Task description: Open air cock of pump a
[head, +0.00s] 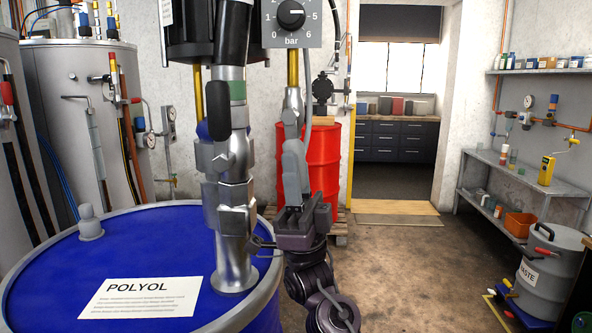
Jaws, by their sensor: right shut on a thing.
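The pump (235,200) is a silver tube standing upright in the blue drum (150,240) labelled POLYOL. It has a black upper body and a black elongated handle (217,125) on its side. A grey regulator box (291,22) with a black knob and a bar scale is at the top. A brass pipe (293,70) runs down from it to a silver fitting (293,105), which I take for the air cock. My right gripper (293,150) reaches up from below and is shut at this fitting; its fingers hide much of the held part. My left gripper is out of view.
A red drum (322,165) stands behind my right arm. Grey tanks (95,110) with hoses are at the left. A shelf unit (500,170) and a grey waste bin (545,280) stand at the right. The floor between (400,260) is clear.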

